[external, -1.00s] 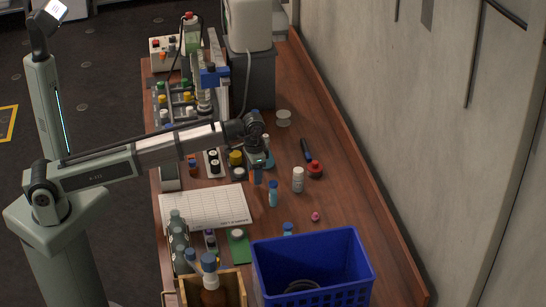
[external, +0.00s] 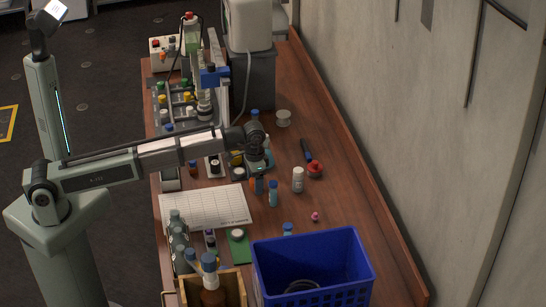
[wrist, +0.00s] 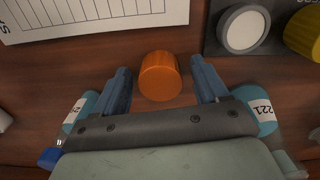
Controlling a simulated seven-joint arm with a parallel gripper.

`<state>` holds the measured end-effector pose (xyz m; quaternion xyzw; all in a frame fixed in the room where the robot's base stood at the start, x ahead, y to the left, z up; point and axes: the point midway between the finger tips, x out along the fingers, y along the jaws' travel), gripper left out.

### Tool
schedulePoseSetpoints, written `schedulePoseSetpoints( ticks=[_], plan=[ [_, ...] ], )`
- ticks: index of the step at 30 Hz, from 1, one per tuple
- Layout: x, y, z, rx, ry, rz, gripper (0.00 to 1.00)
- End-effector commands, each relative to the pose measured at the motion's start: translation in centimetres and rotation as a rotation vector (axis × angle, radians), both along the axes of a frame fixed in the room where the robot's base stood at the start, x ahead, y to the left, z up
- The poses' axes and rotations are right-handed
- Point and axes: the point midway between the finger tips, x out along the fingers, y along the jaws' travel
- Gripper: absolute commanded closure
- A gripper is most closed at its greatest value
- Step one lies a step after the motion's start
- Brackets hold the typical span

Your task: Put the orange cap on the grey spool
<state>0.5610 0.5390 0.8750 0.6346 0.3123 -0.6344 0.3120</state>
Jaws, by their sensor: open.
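The orange cap (wrist: 160,77) lies on the wooden table, between the two blue fingers of my gripper (wrist: 160,70) in the wrist view. My gripper is open, with a finger on each side of the cap and a visible gap to each. In the external view the cap (external: 252,186) shows as a small orange patch beside my gripper (external: 257,184), partly hidden by it. The grey spool (external: 283,117) stands upright farther back on the table, with its pale round top clear. It is not in the wrist view.
Blue-capped vials (external: 273,194) and a white bottle (external: 298,179) stand close to the right of my gripper. A printed sheet (external: 206,208) lies to the left. A blue crate (external: 313,262) stands in front. A dark marker (external: 306,150) lies near the spool.

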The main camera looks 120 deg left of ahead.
Motion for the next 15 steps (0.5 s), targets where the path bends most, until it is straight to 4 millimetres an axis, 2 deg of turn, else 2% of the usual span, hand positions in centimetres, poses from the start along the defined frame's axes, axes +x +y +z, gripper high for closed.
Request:
schedulePoseSetpoints(
  ticks=[8, 11, 15],
  plan=[
    [0.0, 0.0, 0.3, 0.000, 0.000, 0.000, 0.27],
    [0.0, 0.0, 1.1, 0.002, -0.001, 0.000, 0.27],
    [0.1, 0.0, 3.1, 0.002, -0.001, 0.000, 0.27]
  ],
)
